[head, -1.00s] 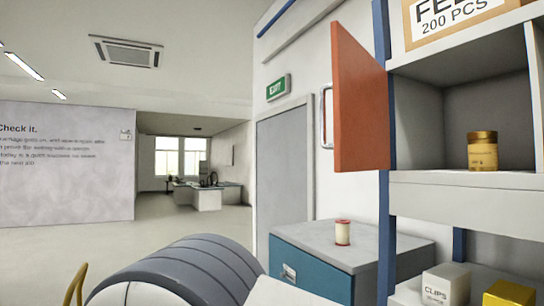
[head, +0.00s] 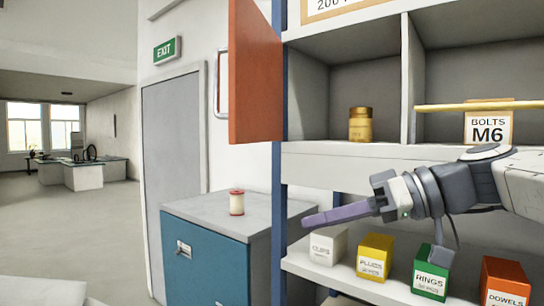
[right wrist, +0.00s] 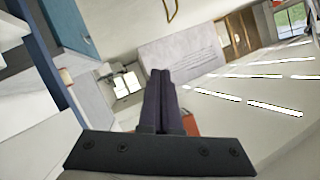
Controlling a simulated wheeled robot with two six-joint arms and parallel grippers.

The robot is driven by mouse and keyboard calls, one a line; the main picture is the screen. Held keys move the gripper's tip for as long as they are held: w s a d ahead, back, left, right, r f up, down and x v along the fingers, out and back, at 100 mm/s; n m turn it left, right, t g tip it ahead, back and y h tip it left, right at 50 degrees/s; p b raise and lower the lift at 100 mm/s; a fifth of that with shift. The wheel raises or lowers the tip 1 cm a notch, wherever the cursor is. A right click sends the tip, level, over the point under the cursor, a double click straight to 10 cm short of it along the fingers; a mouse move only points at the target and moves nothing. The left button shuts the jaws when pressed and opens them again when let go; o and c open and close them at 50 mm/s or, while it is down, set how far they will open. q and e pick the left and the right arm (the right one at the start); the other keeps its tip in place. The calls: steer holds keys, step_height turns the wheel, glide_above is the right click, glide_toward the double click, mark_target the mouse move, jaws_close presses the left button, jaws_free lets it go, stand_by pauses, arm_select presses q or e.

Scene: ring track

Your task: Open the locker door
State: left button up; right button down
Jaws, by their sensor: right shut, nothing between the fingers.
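The orange-red locker door (head: 256,85) stands swung open at the left side of its compartment. A metal handle (head: 219,85) is on its left face. The open compartment (head: 308,95) holds a gold-lidded jar (head: 360,124). My right gripper (head: 308,221) is shut and empty, pointing left below the compartment shelf, apart from the door and lower than it. Its closed dark fingers (right wrist: 161,78) also show in the right wrist view. An orange-red patch (right wrist: 191,125) shows beside them, probably the door. My left gripper is not in view.
A blue cabinet (head: 205,259) with a white-and-red spool (head: 236,202) on top stands left of the shelving. Several labelled boxes, including a green one (head: 431,272), line the lower shelf under my right arm. The floor at the far left is clear.

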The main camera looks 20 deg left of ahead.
steer(key=w+d+r+n+g+y, duration=0.1)
steer(key=d+r+n+y, duration=0.15)
steer(key=r, duration=0.45)
steer(key=d+r+n+y, duration=0.1)
steer(key=r+n+y, duration=0.1)
steer(key=r+n, duration=0.35)
steer(key=m+p, duration=0.2)
steer(key=p, duration=0.6)
glide_toward(240, 126)
steer(key=shift+h, duration=0.25)
steer(key=a, duration=0.3)
steer(key=a+r, duration=0.1)
steer(key=a, duration=0.1)
steer(key=shift+s+a, duration=0.15)
steer(key=shift+a, duration=0.2)
steer(key=shift+a+f, duration=0.2)
steer(key=shift+a, duration=0.35)
